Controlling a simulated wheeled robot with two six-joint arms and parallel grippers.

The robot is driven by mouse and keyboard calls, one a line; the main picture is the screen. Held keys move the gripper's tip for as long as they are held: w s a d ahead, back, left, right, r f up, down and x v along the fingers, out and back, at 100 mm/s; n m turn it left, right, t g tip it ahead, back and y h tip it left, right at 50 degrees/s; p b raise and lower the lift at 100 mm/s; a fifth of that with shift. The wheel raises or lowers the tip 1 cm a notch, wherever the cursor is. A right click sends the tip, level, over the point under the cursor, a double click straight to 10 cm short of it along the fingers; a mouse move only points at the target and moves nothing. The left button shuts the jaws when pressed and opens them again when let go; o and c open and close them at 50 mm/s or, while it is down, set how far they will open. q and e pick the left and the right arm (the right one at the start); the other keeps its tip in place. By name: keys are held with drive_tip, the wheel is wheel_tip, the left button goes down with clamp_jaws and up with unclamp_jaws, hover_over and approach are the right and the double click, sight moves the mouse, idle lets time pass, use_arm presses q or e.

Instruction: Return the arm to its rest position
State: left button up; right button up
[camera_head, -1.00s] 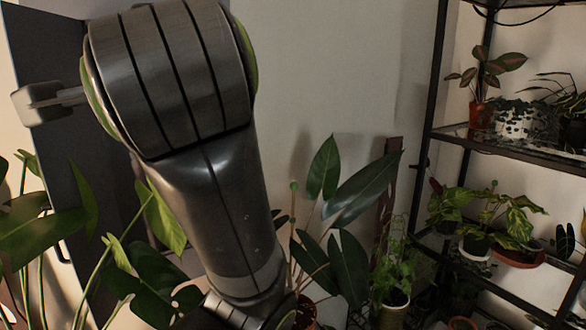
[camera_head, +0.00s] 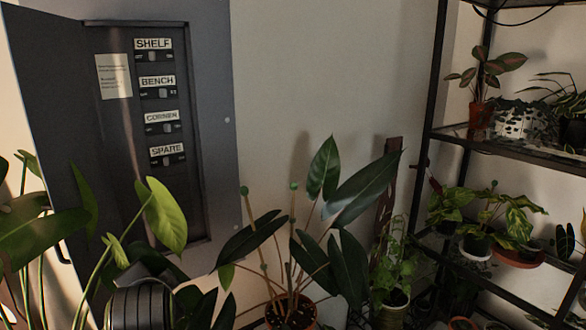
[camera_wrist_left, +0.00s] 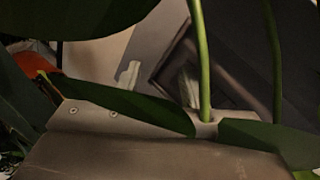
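My left arm (camera_head: 140,305) shows only as a dark ridged joint at the bottom left of the head view, low among leaves. Its gripper is outside the head view. In the left wrist view, my left gripper (camera_wrist_left: 158,80) shows two pale fingertips with a gap between them and nothing held. Green leaves (camera_wrist_left: 130,105) and a stem (camera_wrist_left: 203,60) cross in front of the gripper and partly hide it. My right gripper is in neither view.
A grey wall cabinet (camera_head: 214,150) stands open, with switches labelled SHELF, BENCH, CORNER and SPARE; its door (camera_head: 45,110) swings left. A potted plant (camera_head: 290,310) stands at bottom centre. A black shelf rack (camera_head: 430,130) with plants is at right. The wall (camera_head: 320,70) between is clear.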

use_arm(q)
drive_tip(key=s+a+f+n+g+h, duration=0.1)
drive_tip(key=s+a+f+n+g, duration=0.2)
drive_tip(key=s+f, duration=0.8)
drive_tip(key=s+a+f+n+g+h, duration=0.1)
drive_tip(key=s+a+f+n+g, duration=0.15)
drive_tip(key=s+f, duration=0.8)
drive_tip(key=s+f+n+g+h, duration=0.1)
drive_tip(key=s+f+n+g, duration=0.15)
drive_tip(key=s+f, duration=0.55)
wheel_tip(320, 180, down, 23)
drive_tip(key=a, duration=0.2)
drive_tip(key=s+d+f+g, duration=0.1)
drive_tip(key=s+f, duration=1.4)
drive_tip(key=f, duration=0.1)
drive_tip(key=shift+s+d+g+h, duration=0.2)
drive_tip(key=shift+d+g+h, duration=0.1)
drive_tip(key=shift+g+h, duration=0.1)
